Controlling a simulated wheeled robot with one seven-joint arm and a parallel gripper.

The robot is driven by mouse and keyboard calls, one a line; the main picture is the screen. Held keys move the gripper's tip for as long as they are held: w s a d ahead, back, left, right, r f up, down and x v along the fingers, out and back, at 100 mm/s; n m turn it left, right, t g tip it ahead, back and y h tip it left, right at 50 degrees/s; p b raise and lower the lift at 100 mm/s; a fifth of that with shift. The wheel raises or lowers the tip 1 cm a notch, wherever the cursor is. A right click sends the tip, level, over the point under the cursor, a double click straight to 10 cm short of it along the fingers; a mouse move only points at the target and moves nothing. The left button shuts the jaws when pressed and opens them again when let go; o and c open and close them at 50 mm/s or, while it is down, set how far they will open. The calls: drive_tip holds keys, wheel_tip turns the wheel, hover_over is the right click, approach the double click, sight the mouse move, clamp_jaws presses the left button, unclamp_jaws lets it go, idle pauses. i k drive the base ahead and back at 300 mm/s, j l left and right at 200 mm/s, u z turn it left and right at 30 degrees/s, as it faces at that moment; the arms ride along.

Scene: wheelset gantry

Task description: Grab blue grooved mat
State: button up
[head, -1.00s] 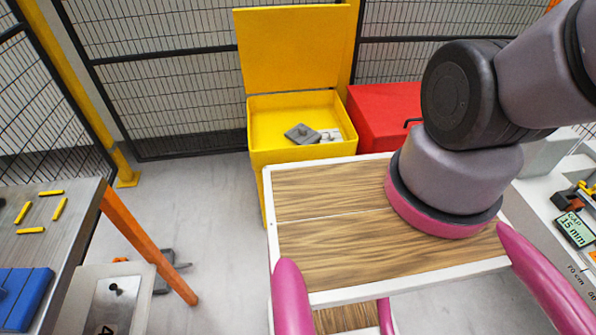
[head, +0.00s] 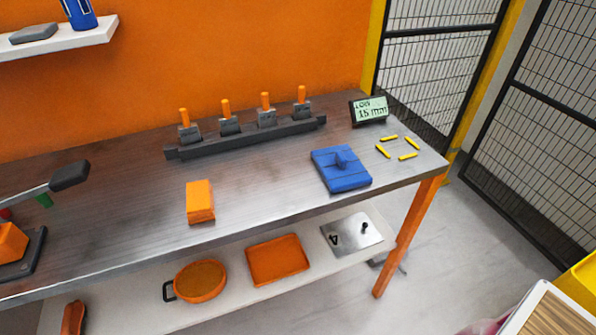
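The blue grooved mat (head: 334,181) lies flat on the right part of the metal workbench (head: 262,185), near its front edge. It has a raised blue knob in its middle and lines across its top. My gripper is not in view, and nothing in the frame shows it near the mat.
Yellow sticks (head: 408,156) and a small display (head: 370,109) lie right of and behind the mat. A dark rack (head: 250,138) with orange-handled pieces stands behind. An orange block (head: 200,201) is to the left. The lower shelf (head: 210,312) holds a pan, a tray and a metal plate.

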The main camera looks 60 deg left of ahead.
sight(341, 170)
drive_tip(key=u, duration=2.1)
drive_tip(key=k+j+z, duration=0.1)
drive_tip(key=k, duration=0.5)
